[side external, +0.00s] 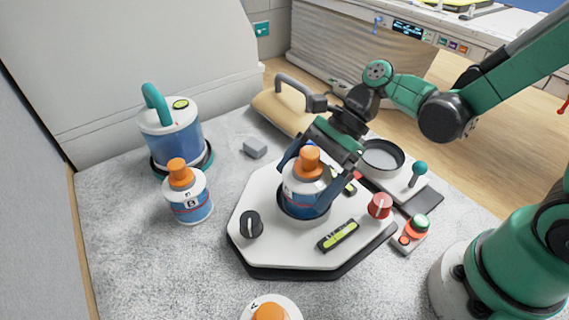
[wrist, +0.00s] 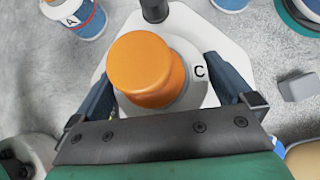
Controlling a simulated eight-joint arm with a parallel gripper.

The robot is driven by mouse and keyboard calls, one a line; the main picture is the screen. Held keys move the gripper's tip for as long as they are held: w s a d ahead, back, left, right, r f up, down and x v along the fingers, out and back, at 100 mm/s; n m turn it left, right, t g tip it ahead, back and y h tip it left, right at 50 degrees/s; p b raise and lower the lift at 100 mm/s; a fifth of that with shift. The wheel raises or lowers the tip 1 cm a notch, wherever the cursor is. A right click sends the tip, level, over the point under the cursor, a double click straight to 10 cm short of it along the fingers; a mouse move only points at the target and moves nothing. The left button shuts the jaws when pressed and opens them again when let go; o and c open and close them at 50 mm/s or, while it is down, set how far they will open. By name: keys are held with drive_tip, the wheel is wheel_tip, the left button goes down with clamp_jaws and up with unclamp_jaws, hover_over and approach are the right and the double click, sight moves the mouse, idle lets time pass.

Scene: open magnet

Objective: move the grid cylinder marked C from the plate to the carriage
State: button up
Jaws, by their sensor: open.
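The grid cylinder marked C, with an orange cap and blue-and-white body, stands upright in the round seat of the white plate (side external: 270,202). The cylinder shows in the side view (side external: 303,192) and from above in the wrist view (wrist: 196,78), where its letter C faces right. My gripper (side external: 306,186) is open, its two dark blue fingers down on either side of the cylinder; the wrist view (wrist: 168,92) shows one finger on each side. Contact cannot be told. What looks like the carriage (side external: 382,157), a pale base with an empty round dark-rimmed holder, lies behind right of the plate.
Another orange-capped cylinder (side external: 190,198) stands left of the plate, and one marked A (wrist: 80,15) is at the front. A teal-handled canister (side external: 170,135) stands back left. The plate bears a black knob (side external: 251,224) and red knob (side external: 380,206). A teal-knobbed lever (side external: 418,172) stands beside the holder.

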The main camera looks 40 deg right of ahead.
drive_tip(key=c, duration=1.4)
